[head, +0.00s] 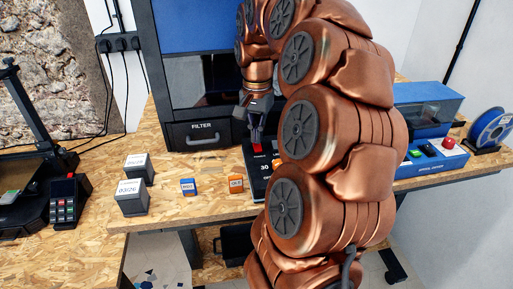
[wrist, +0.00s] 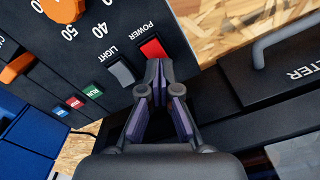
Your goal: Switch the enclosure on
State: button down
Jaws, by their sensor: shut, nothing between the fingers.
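The enclosure (head: 172,85) is a tall black and blue cabinet at the back of the bench. Its dark control panel (head: 250,158) lies in front, partly hidden by my arm. In the wrist view the panel holds a red switch marked POWER (wrist: 152,48) and a grey switch marked LIGHT (wrist: 120,72). The red switch also shows in the head view (head: 257,148). My gripper (wrist: 158,64) is shut and empty, its fingertips right by the lower edge of the POWER switch; I cannot tell whether they touch. It points down over the panel in the head view (head: 257,138).
Orange dials (wrist: 62,8) and small coloured buttons (wrist: 76,103) share the panel. A FILTER drawer (head: 198,134) with a protruding handle is beside it. Small blue (head: 188,187) and orange (head: 236,184) boxes and grey blocks (head: 132,197) stand on the bench at left.

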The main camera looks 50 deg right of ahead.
jog(key=shift+f+b, duration=0.45)
jog(key=shift+f, duration=0.2)
dwell(0.4)
jog(key=shift+r, duration=0.15)
jog(key=shift+r+p, duration=0.8)
jog(key=shift+r, duration=2.6)
